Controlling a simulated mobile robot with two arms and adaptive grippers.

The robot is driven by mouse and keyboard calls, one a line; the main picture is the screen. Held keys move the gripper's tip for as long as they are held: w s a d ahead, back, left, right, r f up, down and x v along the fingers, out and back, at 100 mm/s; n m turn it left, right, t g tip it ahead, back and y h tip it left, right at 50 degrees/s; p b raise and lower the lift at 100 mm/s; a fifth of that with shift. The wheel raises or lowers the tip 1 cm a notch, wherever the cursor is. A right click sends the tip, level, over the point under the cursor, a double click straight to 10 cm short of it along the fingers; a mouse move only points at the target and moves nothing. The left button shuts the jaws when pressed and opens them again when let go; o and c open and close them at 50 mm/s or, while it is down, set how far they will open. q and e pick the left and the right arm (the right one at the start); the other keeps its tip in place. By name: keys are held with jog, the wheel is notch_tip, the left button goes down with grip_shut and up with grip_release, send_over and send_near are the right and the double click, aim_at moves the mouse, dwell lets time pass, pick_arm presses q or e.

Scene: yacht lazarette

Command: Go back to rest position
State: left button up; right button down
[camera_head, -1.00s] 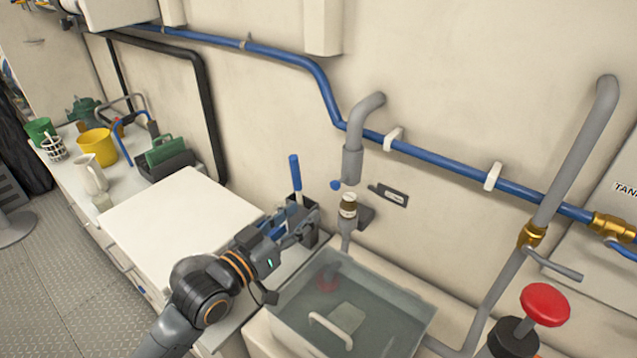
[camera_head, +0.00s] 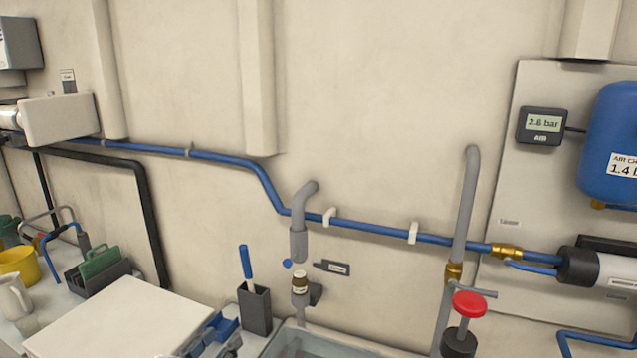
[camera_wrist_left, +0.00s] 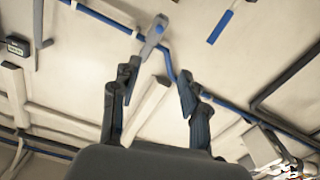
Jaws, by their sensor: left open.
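My left gripper (camera_head: 215,345) shows only partly at the bottom edge of the head view, in front of the white worktop lid. In the left wrist view its two fingers (camera_wrist_left: 157,100) stand apart with nothing held between them. Behind the fingers are the wall and the blue pipe (camera_wrist_left: 110,22). My right gripper is in neither view.
A dark holder (camera_head: 255,309) with a blue-handled tool (camera_head: 245,262) stands by the wall. A clear-sided basin (camera_head: 320,344) lies at the bottom. A red knob (camera_head: 469,304) rises at right. A white lid (camera_head: 120,325), yellow mug (camera_head: 18,265) and green-handled caddy (camera_head: 100,268) are at left.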

pick_arm(q)
jog(key=a+f+n+g+y, duration=0.1)
jog(key=a+f+g+y, duration=0.15)
jog(key=f, duration=0.95)
jog(key=a+f+n+g+y, duration=0.1)
jog(key=a+f+y, duration=0.15)
jog(key=f, duration=0.95)
jog(key=s+a+f+g, duration=0.2)
jog(key=s+f, duration=0.2)
jog(key=f, duration=0.4)
jog(key=s+a+f+g, duration=0.15)
jog(key=s+f, duration=0.25)
jog(key=f, duration=0.5)
jog(key=s+f+m+g+y, duration=0.1)
jog(key=s+f+g, duration=0.4)
jog(key=s+f, duration=1.25)
jog(key=s+d+f+g, duration=0.1)
jog(key=s+f, duration=0.2)
jog(key=s, duration=0.6)
jog(key=s+d+f+m+g, duration=0.1)
jog(key=s+f+g, duration=0.1)
jog(key=s, duration=0.8)
jog(key=shift+s+d+f+g+y, duration=0.15)
jog(key=shift+f+g+y, duration=0.15)
jog(key=shift+f+y, duration=0.15)
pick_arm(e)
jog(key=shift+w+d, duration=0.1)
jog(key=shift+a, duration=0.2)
